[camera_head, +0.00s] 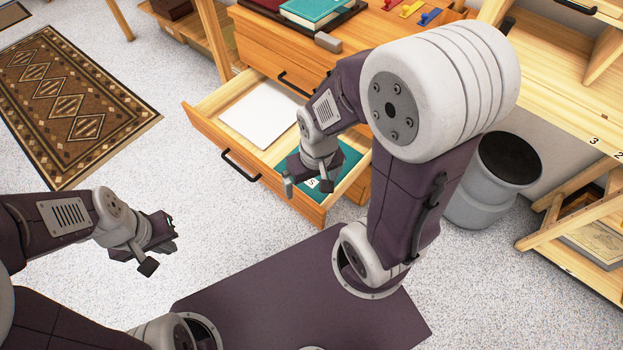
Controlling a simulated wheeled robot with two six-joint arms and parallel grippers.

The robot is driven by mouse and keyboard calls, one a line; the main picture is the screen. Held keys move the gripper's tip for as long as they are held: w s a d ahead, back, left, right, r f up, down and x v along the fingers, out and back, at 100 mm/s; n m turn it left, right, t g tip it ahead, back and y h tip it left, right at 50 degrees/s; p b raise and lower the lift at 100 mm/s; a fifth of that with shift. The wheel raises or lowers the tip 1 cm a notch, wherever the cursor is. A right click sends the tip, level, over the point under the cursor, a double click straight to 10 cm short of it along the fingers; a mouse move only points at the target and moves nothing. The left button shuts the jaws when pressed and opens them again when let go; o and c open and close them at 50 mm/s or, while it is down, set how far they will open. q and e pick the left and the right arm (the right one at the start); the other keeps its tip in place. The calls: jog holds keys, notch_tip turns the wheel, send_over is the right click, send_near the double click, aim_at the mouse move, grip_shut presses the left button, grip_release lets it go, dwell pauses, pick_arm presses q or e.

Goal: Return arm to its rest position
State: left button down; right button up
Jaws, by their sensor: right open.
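My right arm reaches over the open wooden drawer (212,133). My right gripper (306,186) is open and points down over the front right part of the drawer. A teal book (348,158) with a white label lies in the drawer beneath it, partly hidden by the gripper and wrist. I cannot tell whether the fingers touch the book. A white flat sheet or book (262,113) lies in the drawer's left part. My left gripper (162,246) is open and empty above the carpet at the left.
The drawer juts from a wooden desk (262,45) holding a teal book (312,10) and coloured items. A grey bin (487,200) stands to the right, beside a wooden rack (570,225). A patterned rug (70,105) lies at left. Carpet between rug and drawer is clear.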

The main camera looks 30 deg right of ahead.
notch_tip(320, 180, up, 29)
jog(key=p, duration=2.9)
jog(key=shift+r, duration=0.15)
